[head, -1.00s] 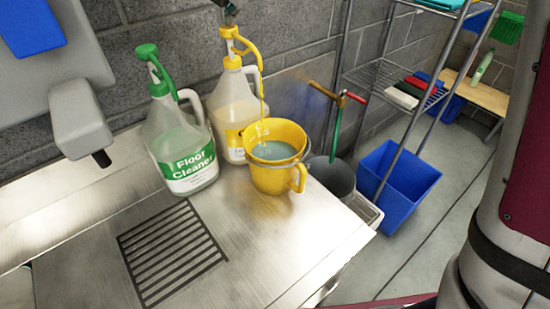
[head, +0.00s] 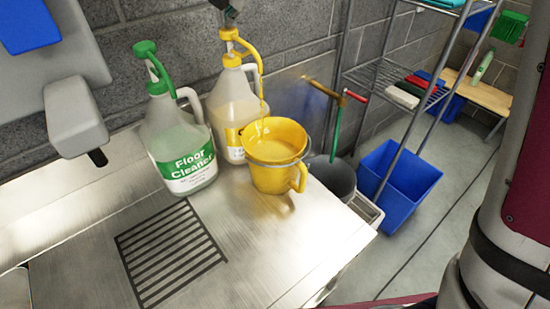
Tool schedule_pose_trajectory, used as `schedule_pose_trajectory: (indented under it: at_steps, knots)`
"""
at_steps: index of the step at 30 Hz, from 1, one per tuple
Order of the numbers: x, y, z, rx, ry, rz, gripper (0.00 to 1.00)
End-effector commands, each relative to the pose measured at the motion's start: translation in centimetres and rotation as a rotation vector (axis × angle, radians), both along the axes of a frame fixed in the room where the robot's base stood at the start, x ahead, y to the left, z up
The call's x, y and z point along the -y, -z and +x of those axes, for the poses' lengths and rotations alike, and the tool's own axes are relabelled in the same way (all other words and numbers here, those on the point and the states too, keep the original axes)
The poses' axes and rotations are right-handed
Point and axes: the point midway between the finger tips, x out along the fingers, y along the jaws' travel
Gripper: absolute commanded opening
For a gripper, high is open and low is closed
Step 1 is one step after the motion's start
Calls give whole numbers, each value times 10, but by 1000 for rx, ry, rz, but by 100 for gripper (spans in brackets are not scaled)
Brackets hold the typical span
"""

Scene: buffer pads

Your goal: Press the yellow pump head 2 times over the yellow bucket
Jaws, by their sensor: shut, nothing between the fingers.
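The yellow pump head (head: 230,36) tops a clear jug (head: 236,105) of pale liquid with a yellow label, behind the yellow bucket. Its curved spout points down over the bucket, and a thin yellow stream hangs from it into the bucket. The yellow bucket (head: 277,178) stands upright on the metal counter, its handle to the right, with yellow liquid inside. My gripper (head: 228,12) is shut and empty at the top edge, right above the pump head. Only its tip shows; I cannot tell whether it touches the pump head.
A Floor Cleaner jug (head: 180,150) with a green pump stands close left of the yellow one. The metal counter (head: 255,250) is clear in front, with a slotted drain (head: 170,250). A wire shelf (head: 385,75) and blue bin (head: 400,175) stand to the right.

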Motion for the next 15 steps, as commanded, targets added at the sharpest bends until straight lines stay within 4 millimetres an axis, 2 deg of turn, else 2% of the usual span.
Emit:
schedule_pose_trajectory:
  at_steps: [15]
  knots:
    - [1,8,0,-5,0,-3,0]
